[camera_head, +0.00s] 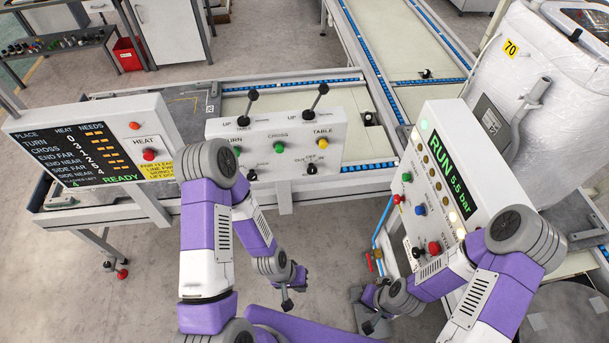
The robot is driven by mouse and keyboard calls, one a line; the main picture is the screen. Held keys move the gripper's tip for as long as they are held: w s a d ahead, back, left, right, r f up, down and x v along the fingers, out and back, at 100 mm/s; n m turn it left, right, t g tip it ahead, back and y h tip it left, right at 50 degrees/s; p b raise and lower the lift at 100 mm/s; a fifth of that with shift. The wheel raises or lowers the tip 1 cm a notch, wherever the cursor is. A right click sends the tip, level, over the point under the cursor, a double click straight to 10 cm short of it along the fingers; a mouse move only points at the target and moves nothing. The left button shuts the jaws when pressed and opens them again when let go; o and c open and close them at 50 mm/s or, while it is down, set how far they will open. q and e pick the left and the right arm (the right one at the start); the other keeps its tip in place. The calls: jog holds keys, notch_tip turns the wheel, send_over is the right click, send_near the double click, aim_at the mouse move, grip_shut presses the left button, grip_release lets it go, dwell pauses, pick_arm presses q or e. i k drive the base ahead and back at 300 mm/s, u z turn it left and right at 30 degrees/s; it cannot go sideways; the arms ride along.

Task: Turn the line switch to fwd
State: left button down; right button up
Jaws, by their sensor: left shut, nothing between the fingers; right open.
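A grey control panel (479,160) on the right shows a green RUN 5.5 bar display, several buttons and a black knob (417,252) beside a red button near its lower end. A second panel (215,131) in the middle has two black levers, push buttons and small black knobs. I cannot read which control is the line switch or which way it points. My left gripper (289,300) is shut and empty, low in front of the middle panel. My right gripper (368,322) is open, below and left of the right panel's knob. Neither touches a panel.
A status board (90,139) with a HEAT button stands at the left. Conveyors (290,92) run behind the panels, and a white tank (550,90) stands at the right. Floor between the panels is clear.

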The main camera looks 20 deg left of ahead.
aim_at(251, 176)
jog(key=z, duration=1.6)
jog(key=k, duration=0.35)
jog(key=u, duration=2.4)
